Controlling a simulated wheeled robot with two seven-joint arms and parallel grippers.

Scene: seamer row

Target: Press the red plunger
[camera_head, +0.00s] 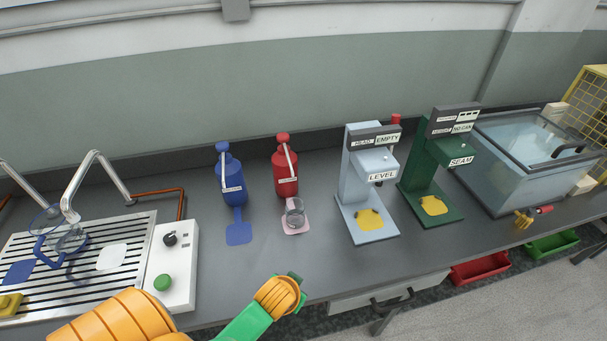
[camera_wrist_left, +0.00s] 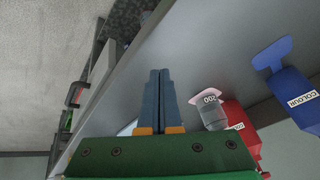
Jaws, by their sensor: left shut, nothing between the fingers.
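The red dispenser (camera_head: 286,178) stands upright at the back of the counter, with a red plunger head (camera_head: 282,138) on top and a pale curved spout tube. A clear cup (camera_head: 294,212) stands on a pink pad (camera_head: 296,230) in front of it. In the left wrist view the cup (camera_wrist_left: 212,116) and part of the red dispenser (camera_wrist_left: 236,116) show right of the fingers; its plunger is not visible there. My left gripper (camera_wrist_left: 160,74) is shut and empty, over the counter's front part, apart from the dispenser. My right gripper is not in view.
A blue dispenser (camera_head: 230,178) stands left of the red one. A pale LEVEL machine (camera_head: 356,180) and a green SEAM machine (camera_head: 426,180) stand to the right. A white control box (camera_head: 172,262) with a green button and a sink drainer are at left.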

